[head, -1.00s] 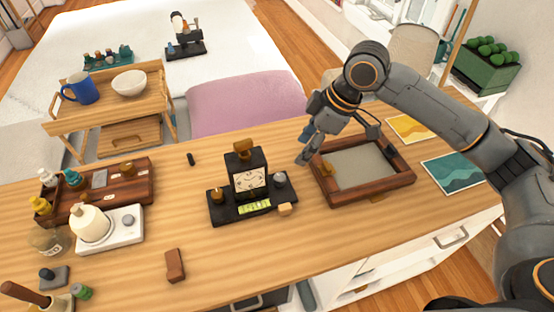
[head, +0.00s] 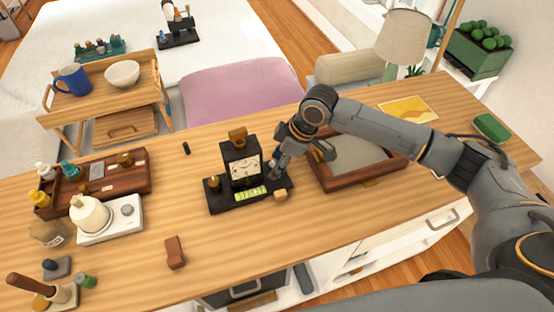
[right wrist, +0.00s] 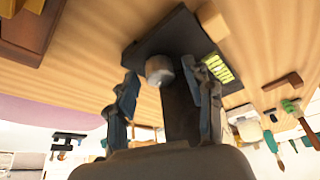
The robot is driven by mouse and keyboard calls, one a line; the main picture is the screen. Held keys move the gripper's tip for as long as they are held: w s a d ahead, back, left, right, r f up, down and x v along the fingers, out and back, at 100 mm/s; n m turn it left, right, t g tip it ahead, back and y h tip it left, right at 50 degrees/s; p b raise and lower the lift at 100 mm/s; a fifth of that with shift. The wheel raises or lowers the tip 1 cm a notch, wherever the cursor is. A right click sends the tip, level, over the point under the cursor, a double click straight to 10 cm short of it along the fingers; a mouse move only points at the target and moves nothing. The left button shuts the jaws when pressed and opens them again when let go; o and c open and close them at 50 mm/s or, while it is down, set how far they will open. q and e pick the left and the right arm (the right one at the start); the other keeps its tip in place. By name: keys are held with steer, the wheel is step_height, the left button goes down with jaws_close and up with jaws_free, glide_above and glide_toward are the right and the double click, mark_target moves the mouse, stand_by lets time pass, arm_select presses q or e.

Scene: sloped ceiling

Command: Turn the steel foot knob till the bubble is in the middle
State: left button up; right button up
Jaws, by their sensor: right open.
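The small clock (head: 244,166) stands upright on a black base (head: 226,205) on the wooden counter. A yellow-green bubble vial (head: 251,193) lies along the base's front; it also shows in the right wrist view (right wrist: 218,67). The bubble's place in it is too small to tell. The steel foot knob (right wrist: 159,69) sits at the base's right end, mostly hidden by my fingers in the head view. A brass knob (head: 213,182) is at the left end. My right gripper (head: 276,170) is open, its fingers on either side of the steel knob; contact is unclear. My left gripper is out of view.
A small wooden block (head: 280,195) lies just right of the base. A wood-framed tray (head: 340,181) is under my right arm. A brown block (head: 174,252) lies front left; a white appliance (head: 112,222) stands farther left. The counter in front of the clock is clear.

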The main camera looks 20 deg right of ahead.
steer(key=shift+f, duration=0.1)
jaws_close()
steer(key=shift+r+n+g+p, duration=0.3)
steer(key=shift+n+p, duration=0.3)
steer(key=shift+p, duration=0.25)
steer(key=shift+w+n, duration=0.1)
steer(key=shift+n, duration=0.3)
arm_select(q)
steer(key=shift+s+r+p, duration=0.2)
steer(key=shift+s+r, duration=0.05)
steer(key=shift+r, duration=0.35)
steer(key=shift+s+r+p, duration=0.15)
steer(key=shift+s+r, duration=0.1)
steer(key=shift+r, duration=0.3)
arm_select(e)
steer(key=shift+f+n+g+y, duration=0.2)
steer(key=shift+n+g+y, duration=0.1)
steer(key=shift+n, duration=0.5)
jaws_free()
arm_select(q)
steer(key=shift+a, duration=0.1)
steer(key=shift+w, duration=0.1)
